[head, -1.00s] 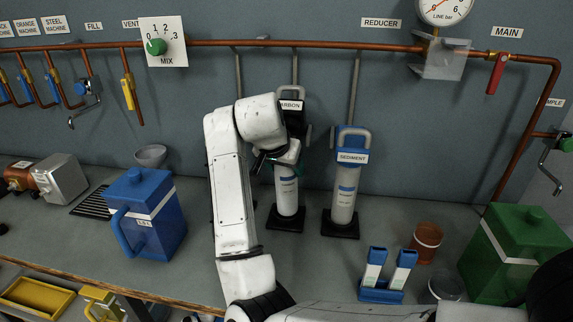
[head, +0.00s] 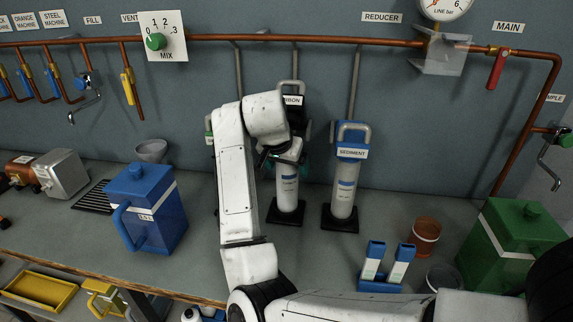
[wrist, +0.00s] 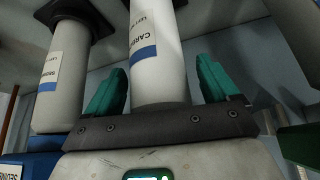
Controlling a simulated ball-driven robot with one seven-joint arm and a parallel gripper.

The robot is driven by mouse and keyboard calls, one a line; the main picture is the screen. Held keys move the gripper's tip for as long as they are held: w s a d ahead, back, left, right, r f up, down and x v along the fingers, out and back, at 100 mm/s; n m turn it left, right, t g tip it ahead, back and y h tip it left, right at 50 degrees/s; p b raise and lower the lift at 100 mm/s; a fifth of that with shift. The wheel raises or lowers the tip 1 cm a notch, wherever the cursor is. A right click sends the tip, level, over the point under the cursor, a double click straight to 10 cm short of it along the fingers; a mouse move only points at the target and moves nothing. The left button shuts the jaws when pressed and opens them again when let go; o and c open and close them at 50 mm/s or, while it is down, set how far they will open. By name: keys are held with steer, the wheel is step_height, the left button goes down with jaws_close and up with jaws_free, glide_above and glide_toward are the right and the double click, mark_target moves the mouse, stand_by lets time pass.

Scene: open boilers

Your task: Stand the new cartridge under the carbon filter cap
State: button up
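A white cartridge with a blue band (head: 287,188) stands upright on a black base (head: 286,215), below the black carbon filter cap (head: 293,102). My arm partly hides the cap and the top of the cartridge, so I cannot tell whether they touch. My gripper (head: 284,158) is at the cartridge's upper part. In the wrist view, which looks upside down, the cartridge (wrist: 157,55) with its "CARBON" label shows between the two teal fingers of my gripper (wrist: 160,70). The fingers are spread, with a narrow gap on each side.
The sediment filter (head: 345,190) stands close on the right, with a blue cap (head: 351,137). A blue jug (head: 145,210) is at left. A blue holder with two strips (head: 380,285), a copper-coloured cup (head: 425,237) and a green container (head: 515,245) are at right.

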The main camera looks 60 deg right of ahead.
steer(key=w+v, duration=0.1)
steer(key=v, duration=1.1)
steer(key=shift+s+r, duration=0.2)
steer(key=shift+s, duration=0.25)
